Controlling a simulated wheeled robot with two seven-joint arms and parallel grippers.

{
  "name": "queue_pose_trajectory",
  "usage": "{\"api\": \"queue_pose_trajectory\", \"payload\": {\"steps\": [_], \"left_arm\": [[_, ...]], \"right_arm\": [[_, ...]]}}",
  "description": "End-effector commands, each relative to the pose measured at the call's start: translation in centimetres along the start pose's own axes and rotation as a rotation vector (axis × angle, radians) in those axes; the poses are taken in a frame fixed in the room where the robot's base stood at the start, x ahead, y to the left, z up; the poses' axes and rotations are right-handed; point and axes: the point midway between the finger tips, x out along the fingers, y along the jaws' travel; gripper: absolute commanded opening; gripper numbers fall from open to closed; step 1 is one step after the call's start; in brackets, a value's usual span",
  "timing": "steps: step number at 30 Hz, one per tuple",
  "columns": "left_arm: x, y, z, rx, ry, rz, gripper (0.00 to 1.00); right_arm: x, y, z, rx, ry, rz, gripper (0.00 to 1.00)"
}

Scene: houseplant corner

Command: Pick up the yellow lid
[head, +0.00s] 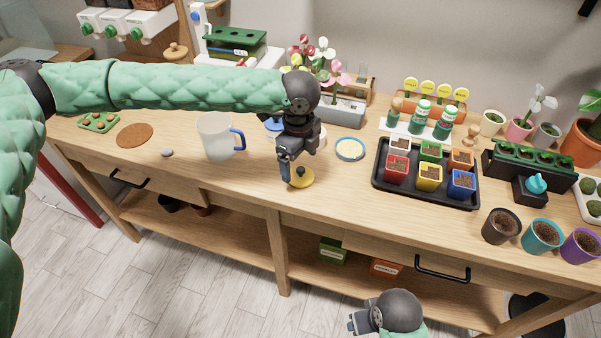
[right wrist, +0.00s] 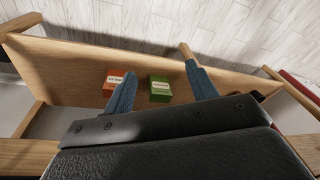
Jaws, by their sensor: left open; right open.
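The yellow lid (head: 305,181) is a small round disc with a dark knob, lying on the table near its front edge. My left gripper (head: 287,176) points down right at the lid and hides its left part. I cannot tell if its fingers touch the lid or its knob. The left gripper is open. My right gripper (head: 358,322) is low in front of the table, far from the lid. In the right wrist view its two blue fingers (right wrist: 160,85) are spread with nothing between them.
A frosted jug (head: 214,138) with a blue handle stands left of the left gripper. A blue-rimmed dish (head: 350,149) and a black tray (head: 425,197) of coloured pots are to the right. The front strip between jug and tray is mostly clear. Orange and green boxes (right wrist: 160,88) sit on the lower shelf.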

Motion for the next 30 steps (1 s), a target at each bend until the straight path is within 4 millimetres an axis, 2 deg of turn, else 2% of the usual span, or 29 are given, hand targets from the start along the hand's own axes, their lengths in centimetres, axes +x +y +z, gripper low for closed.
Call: {"api": "queue_pose_trajectory", "payload": {"steps": [1, 6, 9, 18, 25, 30], "left_arm": [[0.4, -0.1, 0.0, 0.000, 0.001, 0.001, 0.88], [2.7, -0.1, 0.0, 0.000, 0.001, 0.002, 0.88], [3.5, -0.1, 0.0, -0.001, 0.001, 0.001, 0.88], [3.9, -0.1, 0.0, 0.000, 0.001, 0.000, 0.88], [3.9, -0.1, 0.0, 0.000, 0.001, 0.000, 0.43], [3.9, -0.1, 0.0, 0.000, 0.001, 0.000, 0.41]], "right_arm": [[-0.2, 0.1, 0.0, 0.002, -0.007, 0.004, 0.57], [2.5, 0.4, -0.4, 0.002, -0.013, 0.009, 0.57], [3.4, 0.5, -0.5, 0.002, -0.012, 0.010, 0.57], [3.8, 0.5, -0.5, 0.002, -0.011, 0.010, 0.57], [3.8, 0.5, -0.5, 0.002, -0.010, 0.010, 0.57], [3.8, 0.5, -0.6, 0.002, -0.009, 0.009, 0.57]]}}
